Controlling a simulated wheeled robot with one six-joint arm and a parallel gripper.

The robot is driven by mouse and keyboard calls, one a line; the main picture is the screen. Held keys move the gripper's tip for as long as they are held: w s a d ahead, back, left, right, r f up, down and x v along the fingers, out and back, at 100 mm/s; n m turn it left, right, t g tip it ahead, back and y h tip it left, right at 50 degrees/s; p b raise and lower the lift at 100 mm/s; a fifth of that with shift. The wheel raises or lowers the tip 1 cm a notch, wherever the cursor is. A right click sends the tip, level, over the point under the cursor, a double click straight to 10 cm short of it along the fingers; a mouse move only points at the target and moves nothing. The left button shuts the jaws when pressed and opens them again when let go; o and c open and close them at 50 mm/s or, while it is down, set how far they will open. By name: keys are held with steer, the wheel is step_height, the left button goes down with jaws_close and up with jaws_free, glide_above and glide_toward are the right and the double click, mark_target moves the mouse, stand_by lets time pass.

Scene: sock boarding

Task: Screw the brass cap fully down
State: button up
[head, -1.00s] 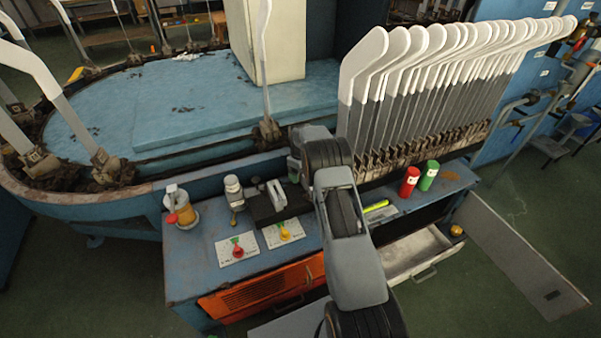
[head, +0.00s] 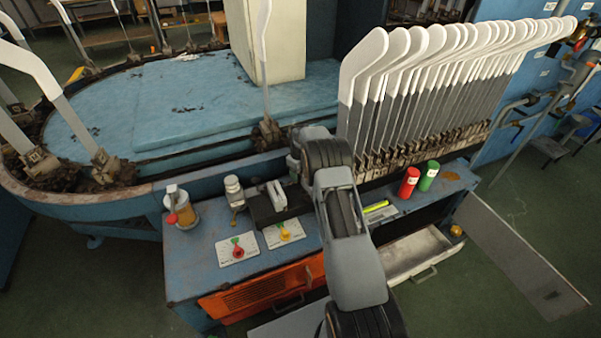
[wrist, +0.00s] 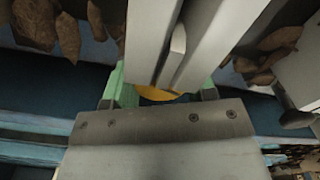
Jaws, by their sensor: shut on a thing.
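The brass cap (wrist: 157,95) shows in the wrist view as a small yellow-orange curve, mostly hidden behind my fingertips. My gripper (wrist: 168,82) reaches down from the top of that view as two long pale-grey fingers, shut on the cap. Green parts (wrist: 121,88) show on both sides of the cap. A grey plate with screws (wrist: 155,135) lies just below it in the picture. In the head view my arm hides the cap and most of my gripper. How far down the cap sits cannot be seen.
The blue bench (head: 190,262) holds an amber bottle (head: 184,212), a white-capped jar (head: 234,188), two dial cards (head: 237,250) and red (head: 409,181) and green (head: 428,175) cylinders. A row of sock boards (head: 400,110) stands behind. A drawer (head: 415,262) is open beside a swung-out door (head: 520,258).

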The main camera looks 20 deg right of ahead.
steer(key=m, duration=0.4)
steer(key=shift+a, duration=0.1)
steer(key=shift+a+m, duration=0.1)
steer(key=shift+m, duration=1.5)
steer(key=o, duration=0.9)
step_height(320, 180, up, 14)
steer(key=p, duration=0.3)
steer(key=shift+f, duration=0.1)
